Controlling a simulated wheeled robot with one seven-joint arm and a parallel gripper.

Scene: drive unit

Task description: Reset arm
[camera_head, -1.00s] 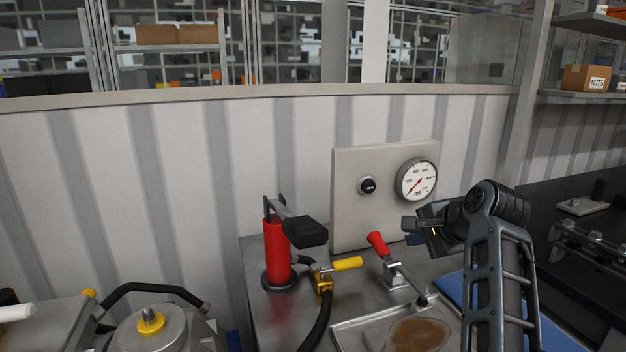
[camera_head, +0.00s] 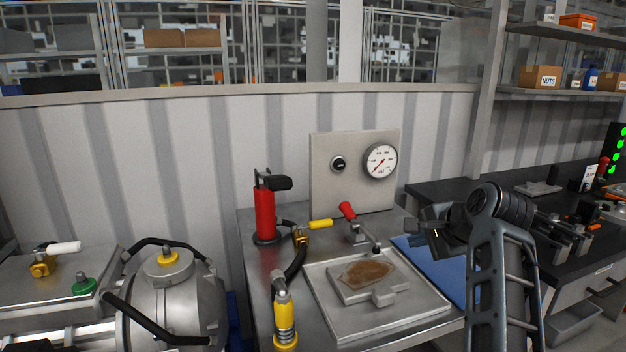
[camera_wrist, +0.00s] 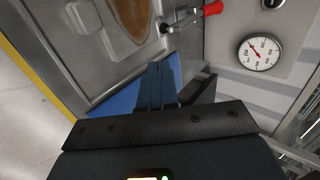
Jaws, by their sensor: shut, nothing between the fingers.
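My gripper (camera_head: 418,226) is at the right of the head view, held above the bench near the blue mat (camera_head: 440,268). In the wrist view its dark fingers (camera_wrist: 158,85) are together with nothing between them. The gripper is apart from the red-handled toggle clamp (camera_head: 348,212) and the metal tray (camera_head: 330,318). The tray holds a block with a brown patch (camera_head: 366,273). The clamp's red handle also shows in the wrist view (camera_wrist: 212,9).
A red hand pump (camera_head: 264,213) and a yellow-handled valve (camera_head: 320,224) stand left of the tray. A gauge panel (camera_head: 325,185) stands behind. A yellow hose fitting (camera_head: 285,320) is at the front. A silver vessel (camera_head: 180,300) is at the left. A black bench (camera_head: 450,195) is at the right.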

